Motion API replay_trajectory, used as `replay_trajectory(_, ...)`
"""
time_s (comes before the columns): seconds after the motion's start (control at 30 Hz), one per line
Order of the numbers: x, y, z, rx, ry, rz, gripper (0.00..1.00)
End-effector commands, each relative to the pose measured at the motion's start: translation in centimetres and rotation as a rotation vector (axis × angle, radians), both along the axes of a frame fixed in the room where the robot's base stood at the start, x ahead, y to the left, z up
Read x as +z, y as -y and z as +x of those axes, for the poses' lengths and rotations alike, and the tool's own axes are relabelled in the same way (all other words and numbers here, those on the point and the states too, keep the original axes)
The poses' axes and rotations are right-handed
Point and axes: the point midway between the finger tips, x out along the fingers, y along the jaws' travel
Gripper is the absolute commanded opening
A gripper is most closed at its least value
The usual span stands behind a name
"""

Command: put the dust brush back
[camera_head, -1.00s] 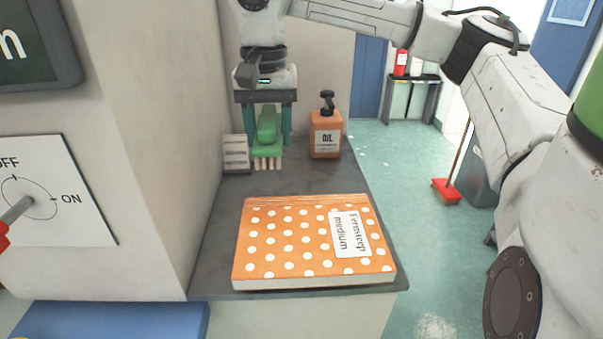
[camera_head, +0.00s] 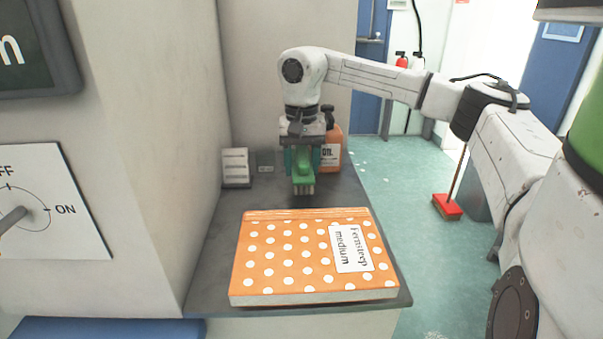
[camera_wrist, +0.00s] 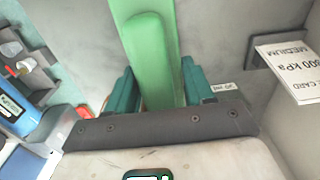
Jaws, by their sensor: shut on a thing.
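The dust brush (camera_head: 303,178) is green with pale bristles pointing down. My gripper (camera_head: 302,160) is shut on it, with teal fingers on either side, over the dark counter behind the orange book. I cannot tell whether the bristles touch the counter. In the wrist view the green brush (camera_wrist: 152,60) runs between the fingers of my gripper (camera_wrist: 158,85), and its bristles are hidden. A small white label (camera_head: 265,168) lies on the counter left of the gripper, near the wall; a small label with upside-down text also shows in the wrist view (camera_wrist: 222,87).
The orange dotted book (camera_head: 300,255) covers the counter's front. The orange oil bottle (camera_head: 332,145) stands behind and right of my gripper, partly hidden. A card holder (camera_head: 236,167) stands at the left wall. The dark counter (camera_head: 225,205) has bare room left of the brush.

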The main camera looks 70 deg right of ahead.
Motion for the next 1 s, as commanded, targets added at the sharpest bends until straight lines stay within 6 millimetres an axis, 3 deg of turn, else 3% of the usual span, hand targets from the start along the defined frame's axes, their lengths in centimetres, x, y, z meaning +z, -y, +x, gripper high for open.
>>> replay_trajectory(0.13,-2.0,-0.1,0.0,0.002,0.001,0.002,0.24)
replay_trajectory(0.5,-2.5,-0.1,0.0,0.002,0.000,0.000,0.24)
replay_trajectory(0.53,-2.5,-0.1,0.0,0.002,0.000,0.000,0.53)
replay_trajectory(0.8,-2.4,-0.1,0.0,0.002,0.001,0.000,0.78)
replay_trajectory(1.0,-2.4,-0.1,0.0,0.002,0.001,0.000,0.78)
